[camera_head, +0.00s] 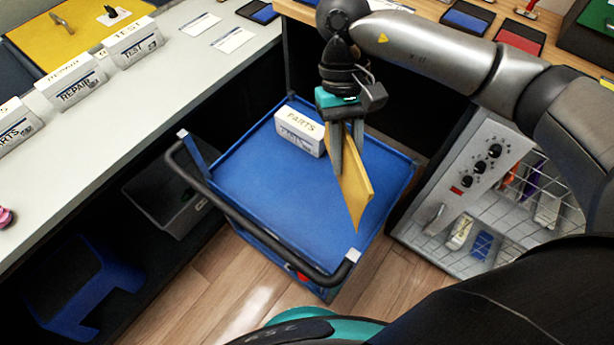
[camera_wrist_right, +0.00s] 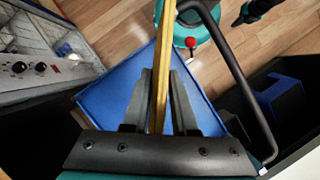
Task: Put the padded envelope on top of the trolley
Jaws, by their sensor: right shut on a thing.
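The padded envelope (camera_head: 355,188) is yellow-brown and hangs on edge, tilted, over the right part of the blue trolley top (camera_head: 255,195). My right gripper (camera_head: 345,170) is shut on it, with a finger on either side. In the right wrist view the envelope (camera_wrist_right: 162,60) shows as a thin strip between the fingertips of the right gripper (camera_wrist_right: 160,85), with the blue trolley top (camera_wrist_right: 112,85) beneath. I cannot tell whether its lower corner touches the trolley. My left gripper is not in view.
A white PARTS box (camera_head: 300,132) stands at the trolley's back, near my right gripper. The trolley's black handle (camera_head: 235,215) runs along its front left. A long white counter (camera_head: 120,115) lies left, with labelled boxes. A grey panel with knobs (camera_head: 480,160) stands right. The trolley's left and middle are clear.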

